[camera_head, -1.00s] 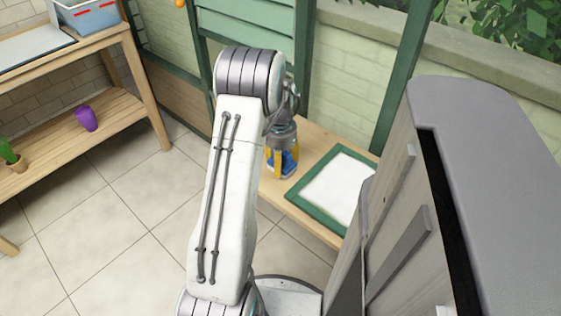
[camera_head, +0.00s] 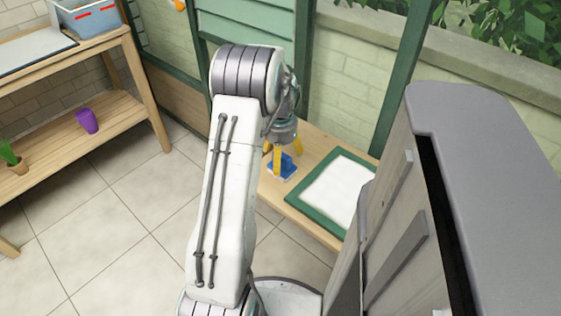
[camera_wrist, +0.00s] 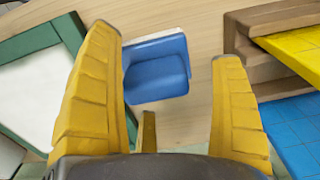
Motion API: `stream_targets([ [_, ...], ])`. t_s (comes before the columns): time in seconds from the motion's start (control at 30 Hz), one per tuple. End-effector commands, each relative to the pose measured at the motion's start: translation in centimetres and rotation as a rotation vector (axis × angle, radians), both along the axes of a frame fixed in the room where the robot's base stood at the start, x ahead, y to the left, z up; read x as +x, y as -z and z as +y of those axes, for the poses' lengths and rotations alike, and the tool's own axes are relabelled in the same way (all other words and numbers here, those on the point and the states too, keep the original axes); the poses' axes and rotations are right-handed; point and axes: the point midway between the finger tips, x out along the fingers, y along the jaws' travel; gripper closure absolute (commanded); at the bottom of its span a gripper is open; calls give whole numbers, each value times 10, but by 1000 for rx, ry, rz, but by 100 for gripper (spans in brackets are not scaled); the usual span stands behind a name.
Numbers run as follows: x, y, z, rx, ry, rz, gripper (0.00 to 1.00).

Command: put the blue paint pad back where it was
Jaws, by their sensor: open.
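The blue paint pad (camera_head: 284,169) rests on the wooden bench, to the left of a green-framed white panel. In the wrist view the blue paint pad (camera_wrist: 157,80) lies between and beyond my yellow fingers, with a pale layer along its far edge. My gripper (camera_head: 287,160) is just above the pad in the head view. In the wrist view my gripper (camera_wrist: 164,45) is open, with clear gaps between the pad and the right finger. The pad's near side by the left finger is partly hidden.
The green-framed white panel (camera_head: 318,219) lies close by; its frame also shows in the wrist view (camera_wrist: 28,42). A wooden holder (camera_wrist: 243,50) with yellow and blue surfaces is at the wrist view's right. A shelf (camera_head: 115,118) with pots stands at the left.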

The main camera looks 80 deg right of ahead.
Motion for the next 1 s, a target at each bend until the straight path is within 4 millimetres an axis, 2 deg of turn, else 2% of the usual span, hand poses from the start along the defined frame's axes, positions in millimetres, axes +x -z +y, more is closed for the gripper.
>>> stream_targets([
  [0.03, 0, -13, -1, -4, 0, 0, 14],
  [0.13, 0, -33, 0, -2, 0, 0, 14],
  [0.4, -1, -71, 1, 0, 0, 0, 14],
  [0.63, -1, -86, 1, 0, 0, 0, 14],
  [1.0, 4, -91, 3, -1, -14, 0, 14],
])
